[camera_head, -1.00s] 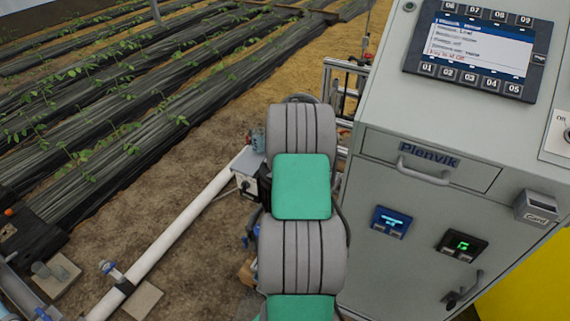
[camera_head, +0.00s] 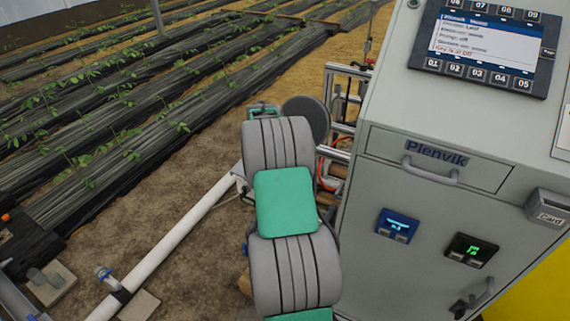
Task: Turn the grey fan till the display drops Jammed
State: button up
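The display (camera_head: 484,43) on the cabinet's sloped top is lit with a blue header, several dark text lines and a red line at the bottom. The text is too small to read surely; I cannot make out the word Jammed. I cannot pick out the grey fan for certain. A dark grey round disc (camera_head: 306,120) shows just right of my arm's far end, and I cannot tell whether it is the fan or part of my arm. My grey and green arm covers the middle of the view. My gripper is hidden beyond it.
The grey cabinet (camera_head: 390,262) fills the right side, with a drawer handle (camera_head: 431,174), blue and green readouts and a card box (camera_head: 549,212). A metal frame (camera_head: 345,100) stands beside it. A white pipe (camera_head: 170,240) runs along the soil to the left.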

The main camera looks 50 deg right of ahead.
dwell(0.4)
jog(key=o, duration=1.4)
jog(key=v, duration=0.7)
jog(key=shift+a+r, duration=0.15)
jog(key=shift+r, duration=0.25)
